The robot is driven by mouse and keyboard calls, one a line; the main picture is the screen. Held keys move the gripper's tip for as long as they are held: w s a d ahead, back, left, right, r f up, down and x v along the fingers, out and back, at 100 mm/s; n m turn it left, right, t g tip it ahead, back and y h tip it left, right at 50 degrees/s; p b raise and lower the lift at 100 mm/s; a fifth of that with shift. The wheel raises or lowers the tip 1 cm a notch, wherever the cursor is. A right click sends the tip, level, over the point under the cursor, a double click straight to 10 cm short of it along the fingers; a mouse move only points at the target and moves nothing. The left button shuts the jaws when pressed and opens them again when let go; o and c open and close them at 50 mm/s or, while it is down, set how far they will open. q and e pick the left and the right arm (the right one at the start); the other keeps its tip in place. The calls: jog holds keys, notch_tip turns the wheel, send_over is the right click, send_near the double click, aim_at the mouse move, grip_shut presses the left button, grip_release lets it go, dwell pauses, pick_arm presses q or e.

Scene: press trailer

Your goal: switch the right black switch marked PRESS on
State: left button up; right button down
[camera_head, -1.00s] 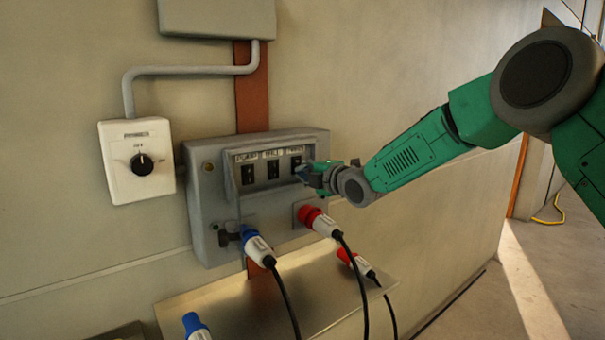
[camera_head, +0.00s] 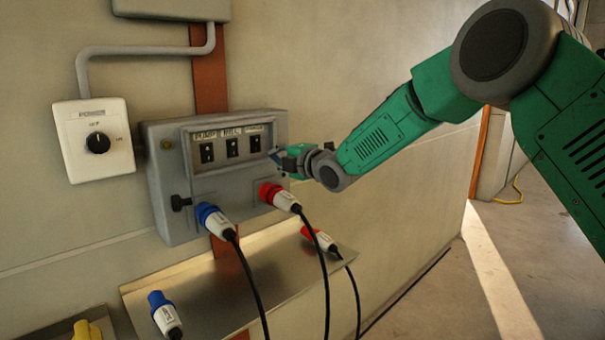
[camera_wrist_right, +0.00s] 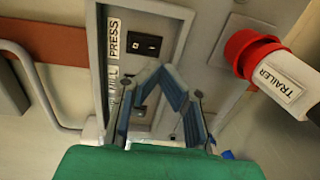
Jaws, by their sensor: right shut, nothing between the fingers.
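The black switch marked PRESS (camera_head: 256,143) is the rightmost of three black switches on the grey panel box (camera_head: 170,210). It also shows in the right wrist view (camera_wrist_right: 144,45), beside its PRESS label. My right gripper (camera_head: 277,155) is at the panel's right side, just right of the PRESS switch. In the right wrist view the gripper (camera_wrist_right: 160,75) is shut and empty, its tips below the PRESS switch in the picture. Whether the tips touch the panel I cannot tell. My left gripper is out of view.
A red plug (camera_head: 280,197) and a blue plug (camera_head: 213,218) with black cables sit in the box below the switches. A metal shelf (camera_head: 205,300) is underneath. A white box with a dial (camera_head: 95,140) is at left. Open floor lies at right.

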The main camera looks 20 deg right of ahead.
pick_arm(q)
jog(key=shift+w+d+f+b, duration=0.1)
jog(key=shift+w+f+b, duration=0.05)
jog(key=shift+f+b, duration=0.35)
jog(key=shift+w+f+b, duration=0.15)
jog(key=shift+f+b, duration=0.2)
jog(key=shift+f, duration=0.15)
pick_arm(e)
jog(key=s+d+f, duration=0.1)
jog(key=s+d, duration=0.2)
jog(key=s, duration=0.4)
jog(key=shift+f, duration=0.4)
